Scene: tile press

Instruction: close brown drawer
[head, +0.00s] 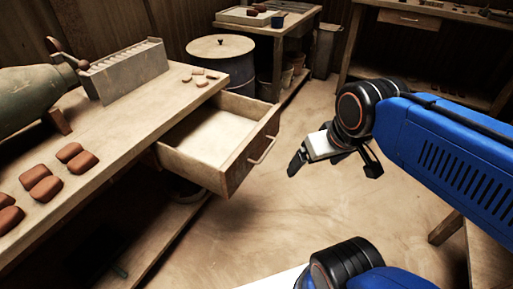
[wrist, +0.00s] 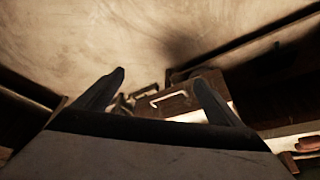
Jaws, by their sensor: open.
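The brown drawer (head: 228,165) is pulled well out from under the left workbench in the head view. It looks empty, with a pale wooden inside and a browner front carrying a light bar handle (head: 262,150). My gripper (head: 334,168) is in the air to the right of the drawer front, apart from it, with its fingers spread and nothing between them. In the wrist view, a drawer front (wrist: 180,103) and handle (wrist: 168,96) show beyond and between the open fingertips (wrist: 158,78).
The left workbench (head: 120,130) holds several reddish-brown tiles (head: 40,189), a grey slotted rack (head: 125,72) and a green rounded vessel (head: 35,98). A lidded barrel (head: 222,62) stands behind the drawer. The floor (head: 290,215) right of the drawer is clear.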

